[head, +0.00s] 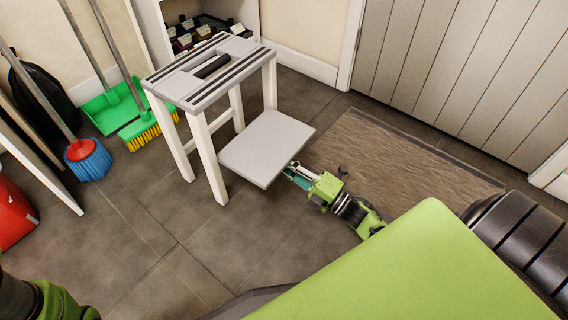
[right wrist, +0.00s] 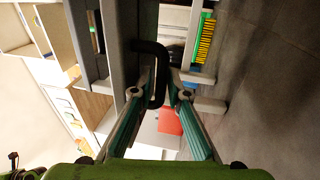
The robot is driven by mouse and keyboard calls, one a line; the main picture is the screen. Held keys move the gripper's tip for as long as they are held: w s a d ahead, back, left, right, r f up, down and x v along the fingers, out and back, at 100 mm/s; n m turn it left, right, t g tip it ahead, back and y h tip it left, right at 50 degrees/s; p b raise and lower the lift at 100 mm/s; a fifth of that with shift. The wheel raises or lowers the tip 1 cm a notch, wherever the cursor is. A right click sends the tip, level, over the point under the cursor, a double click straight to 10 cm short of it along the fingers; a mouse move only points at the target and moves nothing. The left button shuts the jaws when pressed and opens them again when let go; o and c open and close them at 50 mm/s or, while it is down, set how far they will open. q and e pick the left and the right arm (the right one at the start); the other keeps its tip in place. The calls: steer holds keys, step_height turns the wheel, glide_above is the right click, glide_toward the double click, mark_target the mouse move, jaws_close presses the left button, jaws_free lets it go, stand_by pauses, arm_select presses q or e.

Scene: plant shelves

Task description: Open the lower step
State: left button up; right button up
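A grey and white step stool stands on the dark tiled floor in the head view. Its lower step (head: 268,148) is a flat grey panel standing out from the stool's front, below the top step (head: 190,88). My right gripper (head: 292,168) is at the lower step's outer edge, on its right side. In the right wrist view, a black handle (right wrist: 161,72) on the grey panel (right wrist: 127,45) lies between the right gripper's (right wrist: 160,92) two fingertips, which are closed in on it. My left gripper is not in view.
A brown mat (head: 400,155) lies right of the step, before a grey plank door (head: 460,60). Green dustpan (head: 105,108), yellow-bristled broom (head: 143,130) and blue brush (head: 88,160) stand left of the stool. A red container (head: 14,212) is at far left. Floor in front is clear.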

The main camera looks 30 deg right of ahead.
steer(key=v, duration=1.2)
